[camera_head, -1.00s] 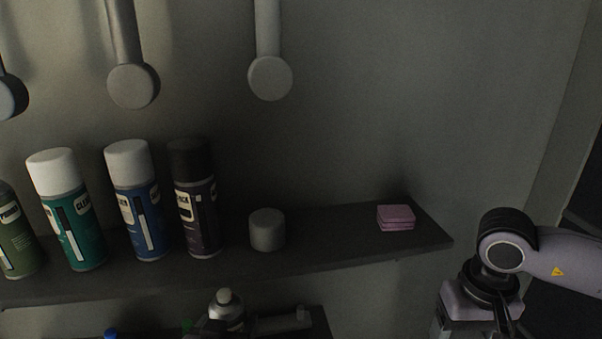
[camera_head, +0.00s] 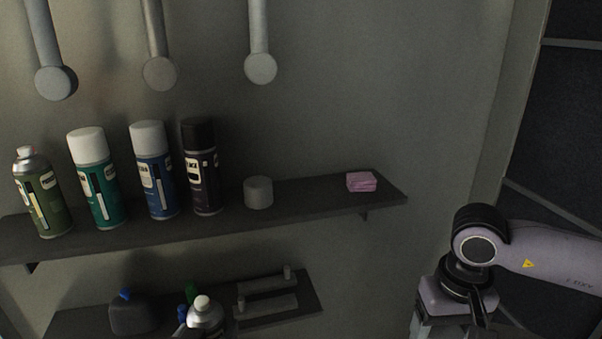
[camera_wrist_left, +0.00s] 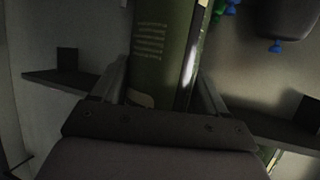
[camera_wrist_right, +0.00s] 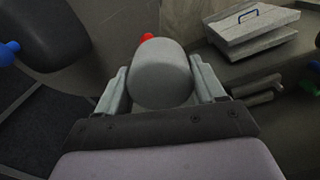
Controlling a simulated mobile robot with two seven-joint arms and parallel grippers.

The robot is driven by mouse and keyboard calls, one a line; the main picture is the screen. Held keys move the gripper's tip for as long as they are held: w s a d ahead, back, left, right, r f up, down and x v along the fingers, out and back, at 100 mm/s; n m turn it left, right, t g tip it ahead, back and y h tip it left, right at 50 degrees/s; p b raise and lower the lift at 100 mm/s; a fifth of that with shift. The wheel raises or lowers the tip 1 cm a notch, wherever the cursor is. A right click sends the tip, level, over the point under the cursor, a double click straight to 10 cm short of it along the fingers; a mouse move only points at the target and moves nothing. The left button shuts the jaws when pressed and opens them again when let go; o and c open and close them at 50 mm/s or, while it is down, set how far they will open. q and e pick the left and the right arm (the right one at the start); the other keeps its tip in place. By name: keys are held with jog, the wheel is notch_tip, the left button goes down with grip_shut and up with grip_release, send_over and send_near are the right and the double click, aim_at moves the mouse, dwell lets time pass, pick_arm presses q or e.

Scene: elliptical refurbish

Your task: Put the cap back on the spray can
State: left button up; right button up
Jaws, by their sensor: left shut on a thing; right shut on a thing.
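In the left wrist view my left gripper (camera_wrist_left: 160,82) is shut around the body of a green spray can (camera_wrist_left: 163,45). In the head view the can's silver top with a pale nozzle (camera_head: 204,312) shows at the bottom edge, uncapped; its lower body is out of frame. In the right wrist view my right gripper (camera_wrist_right: 158,70) is shut on a pale grey, rounded cap (camera_wrist_right: 160,78). Its fingers press both sides. In the head view the right gripper's fingers and that cap are below the frame. The held can and held cap are apart.
The upper shelf (camera_head: 320,205) bears an uncapped green can (camera_head: 42,195), several capped cans, a loose grey cap (camera_head: 258,192) and pink pads (camera_head: 361,181). The lower shelf (camera_head: 310,306) holds a dark blue-capped bottle (camera_head: 132,315). Pipes hang above. A red thing (camera_wrist_right: 147,37) shows behind the held cap.

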pick_arm(q)
jog(key=s+a+r, duration=0.5)
jog(key=r, duration=0.1)
jog(key=shift+r, duration=0.35)
jog(key=shift+a, duration=0.3)
